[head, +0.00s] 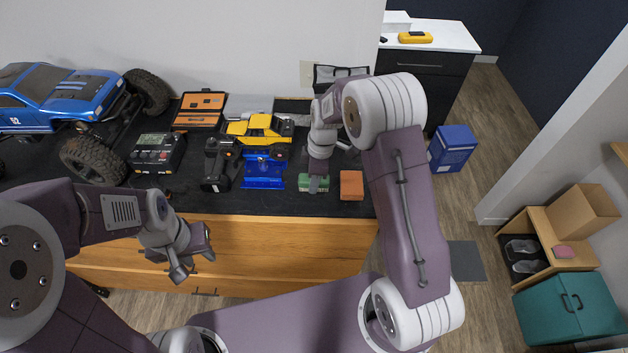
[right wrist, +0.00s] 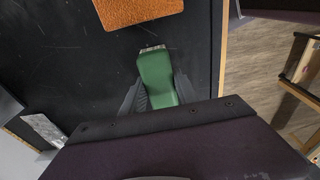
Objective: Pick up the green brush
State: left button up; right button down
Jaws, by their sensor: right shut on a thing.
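The green brush (head: 306,184) lies near the front edge of the black mat on the workbench. It also shows in the right wrist view (right wrist: 157,78), where its green body sits between the two fingers. My right gripper (head: 317,183) reaches down from above and is shut on the brush; its fingers (right wrist: 158,95) touch both sides. Part of the brush is hidden behind the gripper and wrist. My left gripper (head: 191,275) hangs in front of the bench, away from the brush, with its fingers apart and empty.
An orange-brown block (head: 351,185) lies right beside the brush. A blue stand (head: 263,170), a yellow car body (head: 259,128), a black transmitter (head: 217,163) and a charger (head: 157,152) sit to the left. A blue truck (head: 60,95) stands at the far left.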

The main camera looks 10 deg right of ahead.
jog(key=shift+r, duration=0.35)
jog(key=shift+w+r, duration=0.1)
jog(key=shift+r, duration=0.1)
notch_tip(320, 180, up, 3)
jog(key=shift+b, duration=0.7)
jog(key=s+d+r+b, duration=0.3)
jog(key=s+d+r, duration=0.4)
jog(key=d, duration=0.2)
jog(key=shift+d+r, duration=0.2)
